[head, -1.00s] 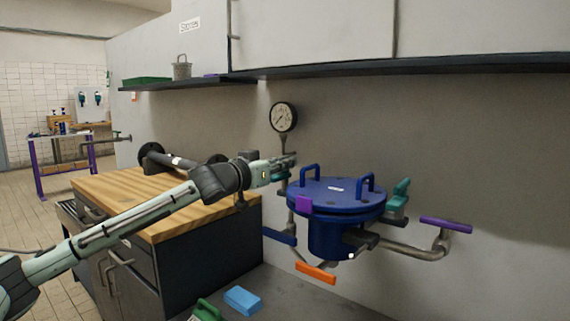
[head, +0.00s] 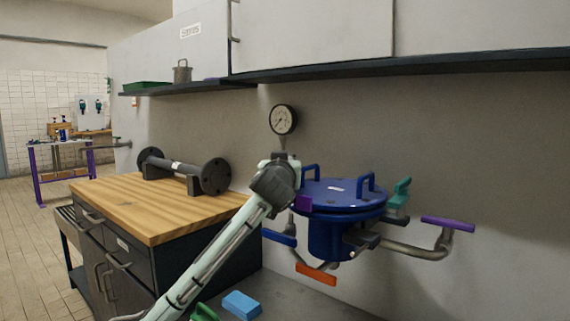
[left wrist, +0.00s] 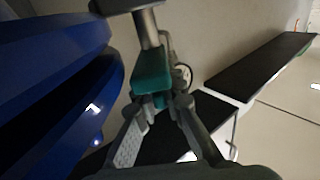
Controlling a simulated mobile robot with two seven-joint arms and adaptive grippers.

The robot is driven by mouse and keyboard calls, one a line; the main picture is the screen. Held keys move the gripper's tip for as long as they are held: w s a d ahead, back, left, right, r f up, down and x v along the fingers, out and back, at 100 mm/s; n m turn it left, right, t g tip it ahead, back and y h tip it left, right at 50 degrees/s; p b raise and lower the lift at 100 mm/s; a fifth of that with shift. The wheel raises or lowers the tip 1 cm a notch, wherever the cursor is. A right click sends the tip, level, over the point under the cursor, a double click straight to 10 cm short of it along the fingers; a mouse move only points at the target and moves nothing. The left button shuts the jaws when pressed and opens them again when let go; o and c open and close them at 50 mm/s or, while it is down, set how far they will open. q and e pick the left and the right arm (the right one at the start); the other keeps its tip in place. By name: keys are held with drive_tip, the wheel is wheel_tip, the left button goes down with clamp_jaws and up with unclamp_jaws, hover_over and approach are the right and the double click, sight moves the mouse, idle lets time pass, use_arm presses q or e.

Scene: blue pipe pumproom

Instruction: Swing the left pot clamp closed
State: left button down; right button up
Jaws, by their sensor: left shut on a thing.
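The blue pot (head: 332,238) with its two-handled lid (head: 340,196) stands by the wall, and its blue side fills the left of the left wrist view (left wrist: 45,70). The left pot clamp has a teal handle (left wrist: 152,72) on a grey metal shaft (left wrist: 147,28). My left gripper (left wrist: 163,102) is shut on this handle, beside the pot. In the head view my wrist at the pot's left side hides the left clamp and the fingertips. The right clamp (head: 399,192) shows its teal handle raised at the pot's right. My right gripper is not in view.
A pressure gauge (head: 283,120) is behind my wrist. A purple-handled pipe (head: 447,224) is right of the pot, and orange (head: 316,274) and blue (head: 279,237) handles sit low. A wooden-topped cabinet (head: 160,207) carries a dark flanged pipe (head: 183,170).

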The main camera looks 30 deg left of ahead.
use_arm(q)
drive_tip(key=shift+a+r+n+g+y, duration=0.1)
drive_tip(key=shift+a+n+g+y, duration=0.05)
drive_tip(key=shift+n+g+y, duration=0.35)
drive_tip(key=c, duration=1.6)
unclamp_jaws()
drive_tip(key=shift+s+d+f, duration=0.2)
drive_tip(key=shift+d, duration=0.05)
drive_tip(key=v, duration=0.7)
drive_tip(key=shift+s, duration=0.3)
drive_tip(key=shift+o, duration=0.3)
